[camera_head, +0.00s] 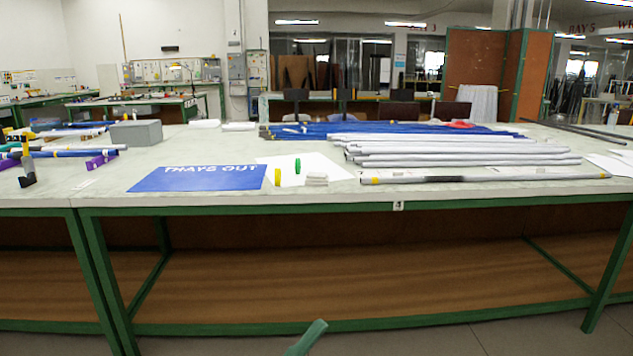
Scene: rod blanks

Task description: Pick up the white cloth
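A small folded white pad (317,179), which looks like a folded cloth, lies on the near part of the workbench (330,196), beside a green roll and a yellow roll. It is too small to be sure of its material. Two other flat white pieces lie farther back at the left, one (204,123) beside the other (239,127); I cannot tell whether they are cloth. Neither of my grippers is clearly in view.
A blue sign (198,177) and white paper (310,163) lie near the pad. White rods (450,150) and blue rods (370,130) lie to the right and behind. A grey box (137,133) stands at left. A grey-green piece (306,339) shows at the bottom edge.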

